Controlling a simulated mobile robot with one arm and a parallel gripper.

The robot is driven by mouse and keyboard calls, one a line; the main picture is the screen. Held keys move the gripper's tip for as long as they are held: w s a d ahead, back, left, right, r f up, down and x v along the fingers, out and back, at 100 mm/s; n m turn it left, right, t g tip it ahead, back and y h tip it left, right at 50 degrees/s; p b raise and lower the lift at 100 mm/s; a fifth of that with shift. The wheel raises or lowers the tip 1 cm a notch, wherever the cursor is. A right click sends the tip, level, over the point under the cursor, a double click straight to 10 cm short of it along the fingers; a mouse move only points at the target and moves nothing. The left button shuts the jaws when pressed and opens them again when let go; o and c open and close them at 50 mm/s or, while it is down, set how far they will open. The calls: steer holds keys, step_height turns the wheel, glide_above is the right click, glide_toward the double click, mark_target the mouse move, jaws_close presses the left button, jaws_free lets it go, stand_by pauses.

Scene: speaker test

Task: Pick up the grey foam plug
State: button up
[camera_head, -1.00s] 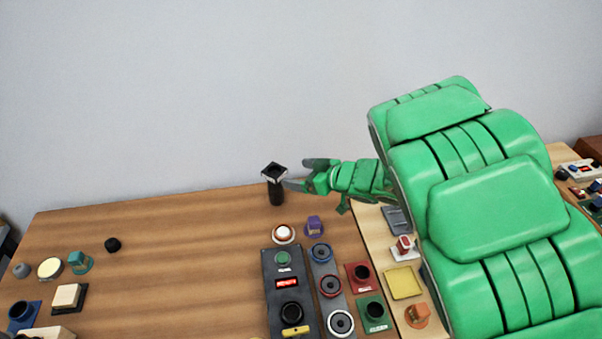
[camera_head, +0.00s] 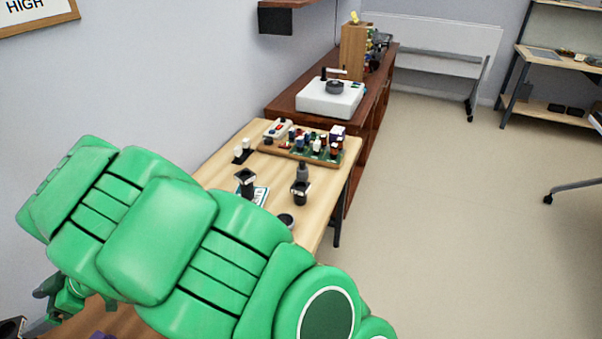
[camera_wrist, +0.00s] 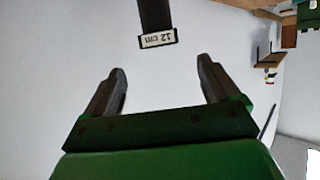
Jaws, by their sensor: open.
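I cannot make out the grey foam plug for certain. A small dark grey upright piece (camera_head: 302,170) stands on the light wooden table behind a black holder (camera_head: 300,192); I cannot tell whether it is the plug. My gripper (camera_wrist: 162,72) is open and empty in the wrist view. It also shows at the lower left of the head view (camera_head: 45,308), partly hidden by my green arm. A dark post with a "12 cm" label (camera_wrist: 158,40) is ahead of the fingers, apart from them.
Another black holder (camera_head: 246,182) stands on the light table (camera_head: 222,163), near a board crowded with small parts (camera_head: 285,151). A white device (camera_head: 330,100) sits on the dark red-brown cabinet behind. My arm covers much of the near tables.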

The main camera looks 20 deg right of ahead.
stand_by(0.4)
steer(key=c, duration=0.7)
steer(key=shift+o, duration=0.2)
